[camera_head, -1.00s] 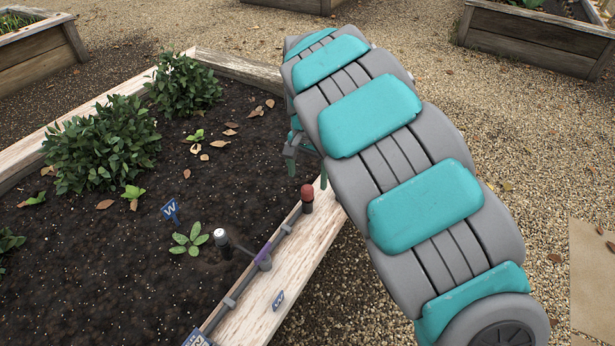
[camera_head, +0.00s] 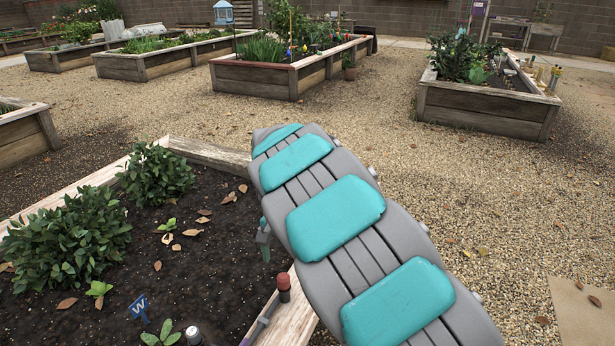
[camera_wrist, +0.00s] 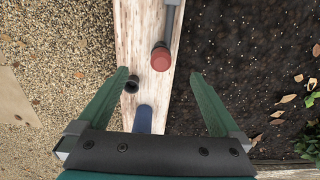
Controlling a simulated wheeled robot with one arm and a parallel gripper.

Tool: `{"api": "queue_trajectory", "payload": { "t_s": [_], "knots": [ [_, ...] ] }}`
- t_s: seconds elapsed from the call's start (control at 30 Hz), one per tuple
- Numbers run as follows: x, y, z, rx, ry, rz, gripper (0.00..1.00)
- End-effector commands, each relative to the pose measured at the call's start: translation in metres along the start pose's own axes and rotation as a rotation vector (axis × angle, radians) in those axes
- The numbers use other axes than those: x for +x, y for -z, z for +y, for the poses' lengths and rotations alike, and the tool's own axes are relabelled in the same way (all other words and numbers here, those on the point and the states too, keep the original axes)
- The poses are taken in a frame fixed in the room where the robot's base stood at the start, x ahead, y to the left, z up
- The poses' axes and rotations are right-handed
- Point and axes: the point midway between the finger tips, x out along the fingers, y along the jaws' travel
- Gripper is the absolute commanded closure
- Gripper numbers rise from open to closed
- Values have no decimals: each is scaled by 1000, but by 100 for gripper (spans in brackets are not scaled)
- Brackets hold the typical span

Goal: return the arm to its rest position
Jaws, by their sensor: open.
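My arm, grey with teal pads, reaches over the near raised bed's wooden rim (camera_head: 288,330) in the head view. My gripper (camera_wrist: 158,85) shows in the wrist view with its two green fingers spread wide and nothing between the tips. It is above the pale wooden rim (camera_wrist: 140,40). In the head view the arm hides most of the gripper.
Open gravel (camera_head: 500,210) lies to the right. Other raised beds (camera_head: 488,108) stand farther back. In the wrist view a blue object (camera_wrist: 144,119) is on the rim.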

Motion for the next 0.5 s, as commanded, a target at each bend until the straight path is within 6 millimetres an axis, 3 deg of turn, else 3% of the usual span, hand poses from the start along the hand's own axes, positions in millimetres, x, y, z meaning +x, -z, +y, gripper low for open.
{"api": "queue_trajectory", "payload": {
  "t_s": [0.17, 0.33, 0.5],
  "knots": [
    [-18, 5, 37, 17, -14, 9, 0],
    [-51, 0, 109, 29, -34, 17, 0],
    [-72, -25, 180, 18, -51, -3, 0]
  ]
}}
